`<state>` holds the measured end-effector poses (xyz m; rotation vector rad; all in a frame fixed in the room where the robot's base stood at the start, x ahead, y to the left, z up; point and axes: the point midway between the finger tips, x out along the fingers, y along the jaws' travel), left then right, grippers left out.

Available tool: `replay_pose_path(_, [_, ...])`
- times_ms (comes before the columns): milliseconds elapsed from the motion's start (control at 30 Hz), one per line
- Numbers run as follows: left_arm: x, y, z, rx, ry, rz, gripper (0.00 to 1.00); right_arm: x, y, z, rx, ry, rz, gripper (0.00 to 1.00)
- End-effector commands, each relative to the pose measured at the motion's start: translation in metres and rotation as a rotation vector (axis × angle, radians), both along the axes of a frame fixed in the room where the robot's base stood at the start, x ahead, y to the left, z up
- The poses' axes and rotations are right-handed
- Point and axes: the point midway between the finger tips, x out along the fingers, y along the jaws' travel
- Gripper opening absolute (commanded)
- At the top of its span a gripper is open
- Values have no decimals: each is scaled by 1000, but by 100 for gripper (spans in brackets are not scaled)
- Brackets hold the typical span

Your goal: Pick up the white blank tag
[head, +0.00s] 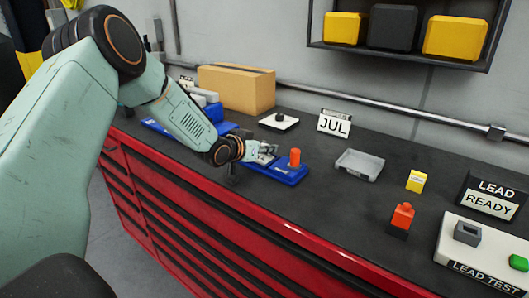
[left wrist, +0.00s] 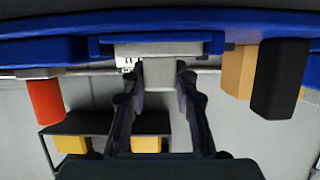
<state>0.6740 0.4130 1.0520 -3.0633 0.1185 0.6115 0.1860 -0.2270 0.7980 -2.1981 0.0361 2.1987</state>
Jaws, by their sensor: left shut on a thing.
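My left gripper (head: 264,152) reaches down to the blue tray (head: 288,174) beside its orange peg (head: 295,158). In the left wrist view, the fingers of my left gripper (left wrist: 162,72) are shut on a pale, blank piece (left wrist: 160,75) that appears to be the white blank tag. A wider pale strip (left wrist: 165,48) lies against the blue tray edge (left wrist: 265,38) just beyond it. In the head view the gripper mostly hides the held piece. I cannot tell whether it is clear of the tray. My right gripper is not in view.
A grey tray (head: 360,165), yellow block (head: 416,181), red-orange block (head: 402,216) and LEAD TEST stand (head: 450,248) are to the right. The front counter is clear.

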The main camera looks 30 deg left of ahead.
Motion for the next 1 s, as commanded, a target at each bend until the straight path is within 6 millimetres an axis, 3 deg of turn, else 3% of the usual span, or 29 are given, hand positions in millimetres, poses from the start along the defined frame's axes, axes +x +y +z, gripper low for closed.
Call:
replay_pose_path(500, [0,0,87,0,-5,0,0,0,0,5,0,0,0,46])
replay_pose_path(700, [0,0,99,0,-2,0,0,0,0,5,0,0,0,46])
replay_pose_path(1000, [-1,0,99,0,-1,0,0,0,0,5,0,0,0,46])
